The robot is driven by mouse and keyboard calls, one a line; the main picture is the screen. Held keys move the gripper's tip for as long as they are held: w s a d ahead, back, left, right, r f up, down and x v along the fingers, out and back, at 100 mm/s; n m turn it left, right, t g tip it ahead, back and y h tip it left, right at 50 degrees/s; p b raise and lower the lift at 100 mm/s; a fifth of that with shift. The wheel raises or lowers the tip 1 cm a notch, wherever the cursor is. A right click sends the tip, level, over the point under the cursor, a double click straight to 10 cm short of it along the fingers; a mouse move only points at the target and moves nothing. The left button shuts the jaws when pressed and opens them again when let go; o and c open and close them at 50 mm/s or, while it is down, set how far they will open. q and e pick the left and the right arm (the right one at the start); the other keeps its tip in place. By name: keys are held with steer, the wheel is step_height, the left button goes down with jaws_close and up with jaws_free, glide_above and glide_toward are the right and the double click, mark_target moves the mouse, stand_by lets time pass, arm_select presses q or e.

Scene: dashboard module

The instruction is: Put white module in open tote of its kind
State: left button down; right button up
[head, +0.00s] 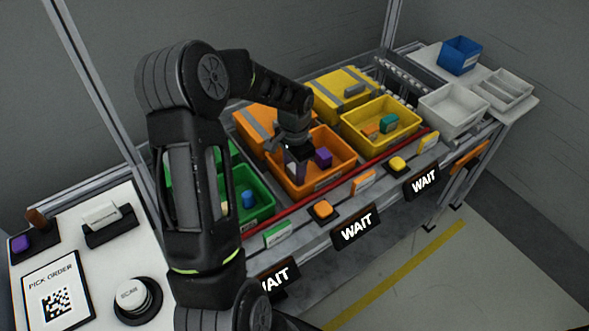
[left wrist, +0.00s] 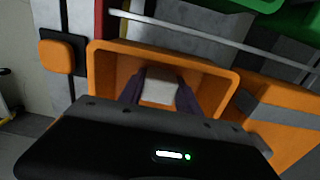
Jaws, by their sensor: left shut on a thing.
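My left gripper (head: 297,152) reaches down over the open orange tote (head: 335,179) and is shut on the white module. In the left wrist view, the module's pale face (left wrist: 160,88) shows between dark purplish sides inside the orange tote's outline (left wrist: 220,82). In the head view the module is mostly hidden by the gripper, and I cannot tell whether it touches the tote floor. A purple block (head: 323,157) lies in that tote just right of the gripper. My right gripper is not in view.
An open green tote (head: 262,213) holding a blue piece stands left, partly behind my arm. An open yellow tote (head: 412,119) with small blocks stands right. Lidded orange and yellow totes (head: 345,92) stand behind. A red rail (head: 390,152) runs along the front. Another white piece (head: 101,213) sits on the left table.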

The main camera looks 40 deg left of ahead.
mark_target(294, 168)
arm_select(q)
steer(key=shift+f, duration=0.2)
steer(key=c, duration=0.9)
jaws_free()
steer(key=shift+o, duration=0.2)
steer(key=shift+r, duration=0.1)
step_height(294, 168, up, 12)
steer(key=shift+r+b, duration=0.15)
steer(key=shift+b, duration=0.2)
